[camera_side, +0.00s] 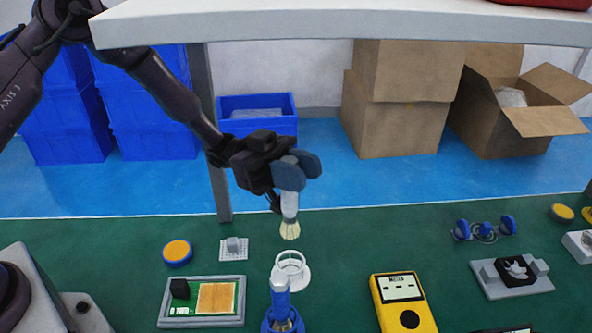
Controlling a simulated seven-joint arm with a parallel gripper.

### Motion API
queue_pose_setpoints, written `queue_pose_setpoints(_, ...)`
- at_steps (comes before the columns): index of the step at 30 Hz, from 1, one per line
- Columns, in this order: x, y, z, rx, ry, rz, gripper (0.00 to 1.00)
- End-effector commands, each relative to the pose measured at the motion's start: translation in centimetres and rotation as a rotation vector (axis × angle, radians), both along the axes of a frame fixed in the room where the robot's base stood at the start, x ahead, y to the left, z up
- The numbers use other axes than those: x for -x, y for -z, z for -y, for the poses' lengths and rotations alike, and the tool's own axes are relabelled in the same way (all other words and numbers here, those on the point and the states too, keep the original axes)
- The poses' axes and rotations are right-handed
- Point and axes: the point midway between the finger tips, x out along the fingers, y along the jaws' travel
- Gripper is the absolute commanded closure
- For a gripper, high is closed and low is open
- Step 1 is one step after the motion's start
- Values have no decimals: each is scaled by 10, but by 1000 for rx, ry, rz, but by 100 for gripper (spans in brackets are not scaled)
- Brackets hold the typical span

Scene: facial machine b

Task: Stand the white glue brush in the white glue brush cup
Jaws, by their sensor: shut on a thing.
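My gripper (288,178) is shut on the white glue brush (290,204). The brush hangs upright with its pale bristles pointing down. It is above the green table and looks clear of it. The white glue brush cup (292,268) is a small ring-shaped holder standing on the table, lower in the picture than the bristles. The bristle tip shows just above the cup's rim in the picture, apart from it. The upper part of the brush handle is hidden by the gripper fingers.
A blue upright tool (281,300) stands in front of the cup and overlaps its lower edge. A yellow meter (403,302) lies to the right, a circuit board tray (203,302) to the left. A white shelf (330,22) spans above the arm, with a grey post (221,190) behind.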

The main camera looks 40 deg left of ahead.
Motion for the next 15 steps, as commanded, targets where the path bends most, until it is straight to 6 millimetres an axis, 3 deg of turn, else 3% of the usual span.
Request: queue_pose_setpoints(15,0,45,0,0,1,-2,100)
